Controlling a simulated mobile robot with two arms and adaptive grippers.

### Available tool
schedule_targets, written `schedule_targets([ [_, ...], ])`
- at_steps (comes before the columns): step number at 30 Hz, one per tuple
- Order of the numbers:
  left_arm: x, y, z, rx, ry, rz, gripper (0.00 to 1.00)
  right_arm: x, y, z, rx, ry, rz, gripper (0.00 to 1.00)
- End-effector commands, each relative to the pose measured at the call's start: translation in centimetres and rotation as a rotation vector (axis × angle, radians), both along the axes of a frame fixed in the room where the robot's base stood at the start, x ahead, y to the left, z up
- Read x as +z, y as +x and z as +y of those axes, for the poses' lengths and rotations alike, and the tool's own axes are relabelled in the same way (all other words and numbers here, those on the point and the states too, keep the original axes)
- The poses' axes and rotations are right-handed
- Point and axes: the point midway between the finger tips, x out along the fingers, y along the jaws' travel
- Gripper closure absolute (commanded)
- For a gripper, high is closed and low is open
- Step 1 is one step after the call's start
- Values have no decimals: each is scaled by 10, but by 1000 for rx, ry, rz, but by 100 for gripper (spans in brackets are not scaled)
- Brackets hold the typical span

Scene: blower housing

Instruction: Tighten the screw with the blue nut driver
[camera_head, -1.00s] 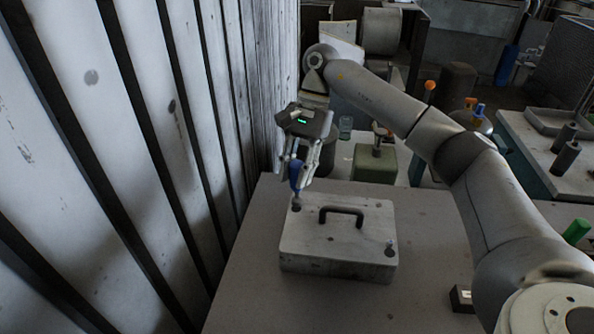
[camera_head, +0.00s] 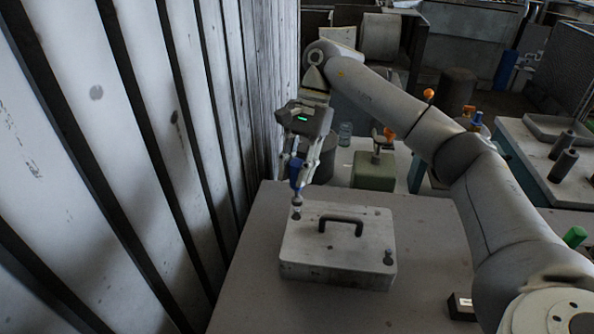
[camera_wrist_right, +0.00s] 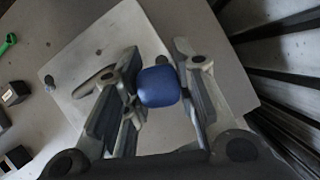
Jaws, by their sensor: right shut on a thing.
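The blue nut driver (camera_head: 296,174) is upright in my right gripper (camera_head: 302,178), which is shut on its handle. Its shaft points down at the far left corner of the grey blower housing (camera_head: 320,262). The tip is at or just over that corner; I cannot tell whether it touches a screw, since the tip hides the spot. In the right wrist view, the round blue end of the driver (camera_wrist_right: 158,86) sits between the fingers, above the pale housing lid (camera_wrist_right: 150,42). A dark screw or recess (camera_head: 388,257) shows at the housing's near right corner. My left gripper is not in view.
The housing has a raised dark handle (camera_head: 341,221) in its middle and lies on a grey table (camera_head: 250,270). A corrugated wall (camera_head: 130,150) runs close along the left. A green block (camera_head: 374,172) stands behind the housing. A small black box (camera_head: 462,306) lies to the right.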

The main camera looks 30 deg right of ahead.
Motion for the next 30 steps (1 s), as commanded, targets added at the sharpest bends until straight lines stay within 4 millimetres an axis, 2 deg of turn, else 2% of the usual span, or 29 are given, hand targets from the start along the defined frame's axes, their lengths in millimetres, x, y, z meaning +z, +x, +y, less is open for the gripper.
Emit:
schedule_targets([
  [5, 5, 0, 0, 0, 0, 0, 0, 8, 0, 0, 0, 1, -1, 100],
  [16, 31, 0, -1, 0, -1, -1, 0, 50, 0, 0, 0, 1, -1, 100],
  [30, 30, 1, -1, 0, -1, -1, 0, 51, 0, 0, 1, 0, 0, 100],
])
